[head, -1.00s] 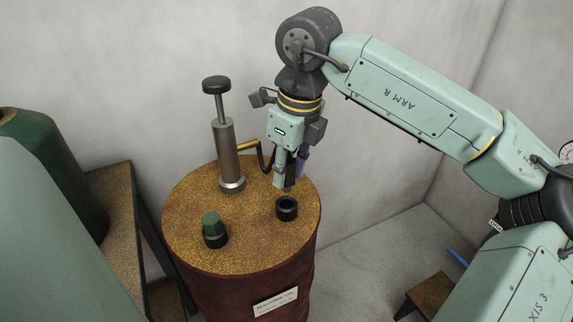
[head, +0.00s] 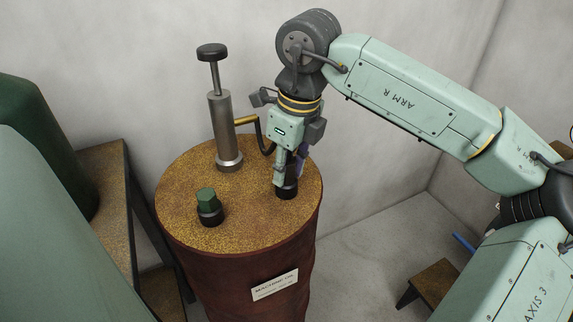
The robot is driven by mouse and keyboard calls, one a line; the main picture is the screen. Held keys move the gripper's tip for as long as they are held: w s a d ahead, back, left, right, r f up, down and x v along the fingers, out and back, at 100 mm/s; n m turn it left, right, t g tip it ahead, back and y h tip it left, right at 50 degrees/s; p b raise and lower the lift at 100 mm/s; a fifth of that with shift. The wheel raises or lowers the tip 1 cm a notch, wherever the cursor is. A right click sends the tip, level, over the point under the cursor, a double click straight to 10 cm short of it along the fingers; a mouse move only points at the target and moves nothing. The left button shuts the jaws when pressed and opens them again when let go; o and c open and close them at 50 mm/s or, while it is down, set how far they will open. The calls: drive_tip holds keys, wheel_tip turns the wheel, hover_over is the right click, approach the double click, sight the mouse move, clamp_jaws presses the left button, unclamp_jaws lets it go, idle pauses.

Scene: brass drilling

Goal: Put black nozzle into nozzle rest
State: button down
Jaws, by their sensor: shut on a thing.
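My gripper (head: 287,175) points down over the top of the rusty drum and is shut on a dark, slim piece, apparently the black nozzle (head: 291,165), mostly hidden between the fingers. A black hose (head: 264,140) runs toward it from the pump's brass spout. Just under the fingertips is a round black cup (head: 287,193), apparently the nozzle rest, on the drum top. Its opening is covered by the gripper, so I cannot tell how far the nozzle tip is inside it.
A steel hand pump (head: 225,130) with a black knob stands on the drum (head: 180,225), left of my gripper. A second black cup (head: 210,217) holds a green piece (head: 207,195). A brown stand (head: 104,180) is at left, a low brown one (head: 432,287) at right.

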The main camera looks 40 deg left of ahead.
idle(0.3)
drive_tip(key=c, duration=1.2)
unclamp_jaws()
drive_tip(key=shift+o, duration=0.5)
drive_tip(key=o, duration=0.5)
drive_tip(key=shift+c, duration=0.2)
drive_tip(key=shift+r, duration=0.15)
drive_tip(key=shift+r+p, duration=2.35)
drive_tip(key=shift+r, duration=1.1)
drive_tip(key=shift+f, duration=0.1)
